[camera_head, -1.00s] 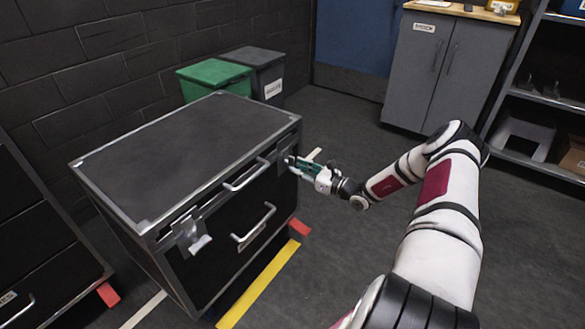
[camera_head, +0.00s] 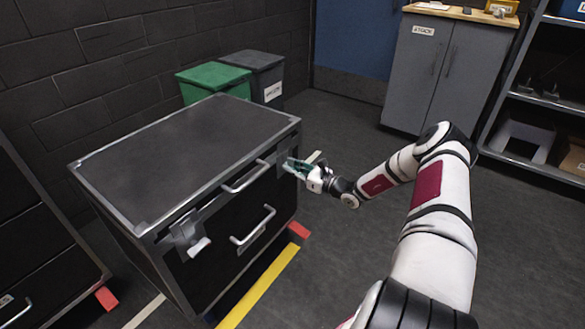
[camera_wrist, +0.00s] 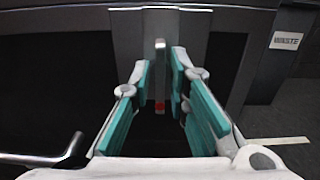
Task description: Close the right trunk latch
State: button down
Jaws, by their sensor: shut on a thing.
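The dark trunk (camera_head: 190,160) with metal edges stands at the left in the head view. Its right latch (camera_head: 286,156) is on the front face near the right corner, mostly hidden behind my gripper. In the wrist view the pale latch lever (camera_wrist: 160,58) stands upright between my fingers, with a small red spot below it.
Two trunk handles (camera_head: 252,226) stick out from the front between the latches. Green (camera_head: 214,76) and grey bins stand behind the trunk. A dark drawer unit (camera_head: 40,240) is at the left. Grey cabinet (camera_head: 440,70) and shelves are at the back right.

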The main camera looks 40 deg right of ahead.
jog(key=shift+n, duration=0.3)
jog(key=n+p, duration=0.1)
jog(key=n, duration=0.2)
jog(key=shift+n, duration=0.3)
jog(key=n+p, duration=0.2)
jog(key=n, duration=0.2)
jog(key=shift+n, duration=0.3)
jog(key=n+p, duration=0.2)
jog(key=n, duration=0.3)
jog(key=shift+d+r, duration=0.1)
jog(key=shift+n+p, duration=0.9)
jog(key=shift+n, duration=1.1)
jog(key=c, duration=1.8)
grip_release()
jog(key=shift+o, duration=0.2)
